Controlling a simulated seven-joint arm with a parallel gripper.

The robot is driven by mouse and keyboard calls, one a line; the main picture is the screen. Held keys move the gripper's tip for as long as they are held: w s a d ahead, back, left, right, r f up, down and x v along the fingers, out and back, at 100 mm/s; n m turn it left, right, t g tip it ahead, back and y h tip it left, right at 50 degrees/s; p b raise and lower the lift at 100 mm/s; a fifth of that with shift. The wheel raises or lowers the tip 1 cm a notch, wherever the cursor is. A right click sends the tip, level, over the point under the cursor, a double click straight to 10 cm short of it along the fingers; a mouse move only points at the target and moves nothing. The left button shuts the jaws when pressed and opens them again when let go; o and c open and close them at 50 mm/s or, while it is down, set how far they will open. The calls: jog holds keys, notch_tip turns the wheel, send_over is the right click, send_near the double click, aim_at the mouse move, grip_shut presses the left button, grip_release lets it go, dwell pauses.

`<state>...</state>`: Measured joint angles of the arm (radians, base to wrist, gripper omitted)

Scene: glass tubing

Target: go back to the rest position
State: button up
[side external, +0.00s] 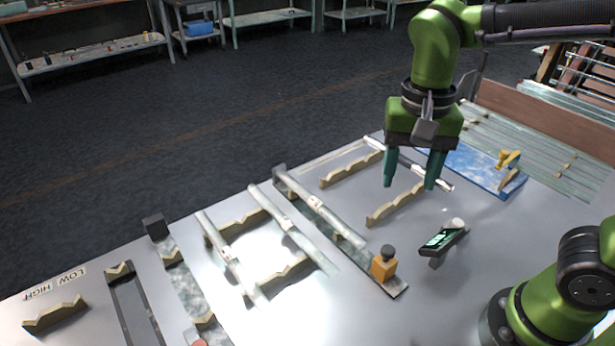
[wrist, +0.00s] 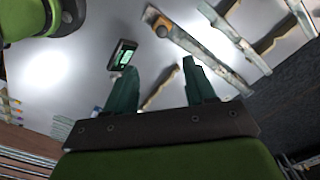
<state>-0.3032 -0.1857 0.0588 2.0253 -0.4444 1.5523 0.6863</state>
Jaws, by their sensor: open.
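My gripper (side external: 411,170) is open and empty, held above the table with its two dark green fingers pointing down. It also shows in the wrist view (wrist: 155,82), with a clear gap between the fingers. Below and around it in the side view are a wavy wooden rack (side external: 396,204) and a glass tube (side external: 432,174) lying behind the fingers. Three more glass tubes, including one at the left (side external: 232,258), one in the middle (side external: 292,228) and one beside it (side external: 320,208), lie on the racks left of the gripper.
A small device with a green display (side external: 443,239) stands right of the racks. An orange block with a black knob (side external: 383,264) sits on a rail. A blue mat (side external: 477,170) with a yellow tool (side external: 508,159) lies at the right. LOW and HIGH labels (side external: 55,284) mark the left.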

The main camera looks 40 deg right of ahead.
jog(key=s+d+n+t+y, duration=0.2)
jog(key=d+n+t, duration=0.3)
jog(key=d+t, duration=0.1)
jog(key=shift+d+r+t, duration=0.25)
jog(key=shift+d+t, duration=0.15)
jog(key=shift+t, duration=0.2)
